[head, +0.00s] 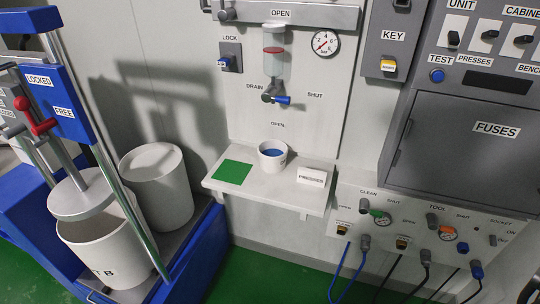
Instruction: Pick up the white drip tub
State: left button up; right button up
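The white drip tub (272,161) is a small round white cup in the head view. It stands upright on a white wall shelf (268,189), below the drain valve (276,98) of a clear filter bowl (274,62). Its inside shows blue; I cannot tell if that is liquid or a lining. No gripper touches it. Neither of my grippers can be made out in this view.
A green square (232,172) lies left of the tub and a "PRESSES" label (312,177) is on its right. A blue drum press (66,105) with white drums stands at left. Hoses (352,272) hang from the lower right panel (420,216).

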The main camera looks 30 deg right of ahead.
aim_at(272, 153)
jog(key=u, duration=0.05)
jog(key=k, duration=0.5)
jog(key=z, duration=0.8)
jog(key=i, duration=0.7)
jog(key=z, duration=0.15)
